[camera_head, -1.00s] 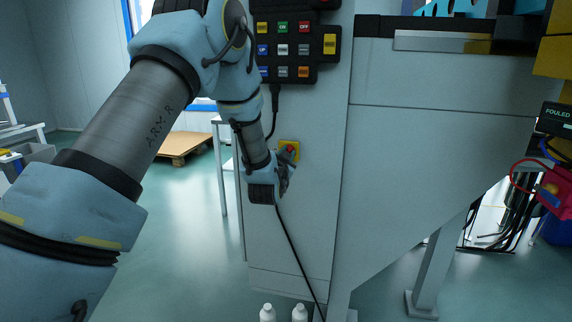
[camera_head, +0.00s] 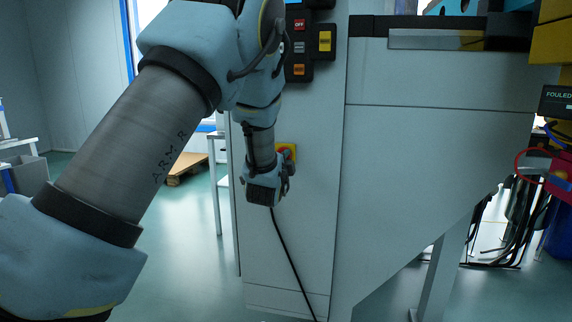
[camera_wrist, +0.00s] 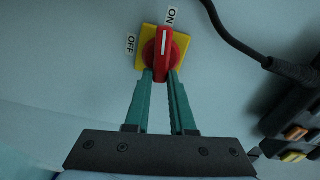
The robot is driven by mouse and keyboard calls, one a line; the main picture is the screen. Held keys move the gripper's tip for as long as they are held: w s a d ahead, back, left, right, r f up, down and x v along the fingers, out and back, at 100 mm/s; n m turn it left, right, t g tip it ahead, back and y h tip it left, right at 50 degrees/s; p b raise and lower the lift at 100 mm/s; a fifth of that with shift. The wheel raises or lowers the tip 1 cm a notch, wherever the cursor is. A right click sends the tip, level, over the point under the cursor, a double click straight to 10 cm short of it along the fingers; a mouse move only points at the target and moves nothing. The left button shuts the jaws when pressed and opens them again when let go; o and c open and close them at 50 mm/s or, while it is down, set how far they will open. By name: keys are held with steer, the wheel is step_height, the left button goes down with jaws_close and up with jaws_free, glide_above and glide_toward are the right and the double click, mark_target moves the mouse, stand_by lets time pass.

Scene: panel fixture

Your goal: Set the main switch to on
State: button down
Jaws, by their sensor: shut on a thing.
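The main switch is a red knob (camera_wrist: 164,47) with a white line, on a yellow plate (camera_wrist: 147,61) on the grey panel. In the wrist view the white line points up, close to the ON label (camera_wrist: 171,16). The OFF label (camera_wrist: 130,44) is to its left. My gripper (camera_wrist: 162,78) is shut on the knob's lower part, with one green finger on each side. In the head view the yellow plate (camera_head: 287,147) shows partly behind my gripper (camera_head: 284,178), which hides most of the knob.
A black button box (camera_head: 312,48) is above the switch, partly hidden by my arm. A black cable (camera_head: 290,255) hangs down the cabinet (camera_head: 315,200) below my gripper. A cable with a connector (camera_wrist: 240,35) and part of the button box (camera_wrist: 295,125) show at right in the wrist view.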

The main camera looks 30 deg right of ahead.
steer(key=shift+f+m+b, duration=0.2)
steer(key=shift+m+b, duration=0.1)
steer(key=shift+m, duration=0.6)
steer(key=c, duration=0.8)
jaws_free()
steer(key=shift+o, duration=0.2)
steer(key=b+v, duration=0.1)
steer(key=v, duration=0.9)
steer(key=shift+s+a+b, duration=0.25)
steer(key=shift+s+b, duration=0.05)
steer(key=shift+b, duration=0.05)
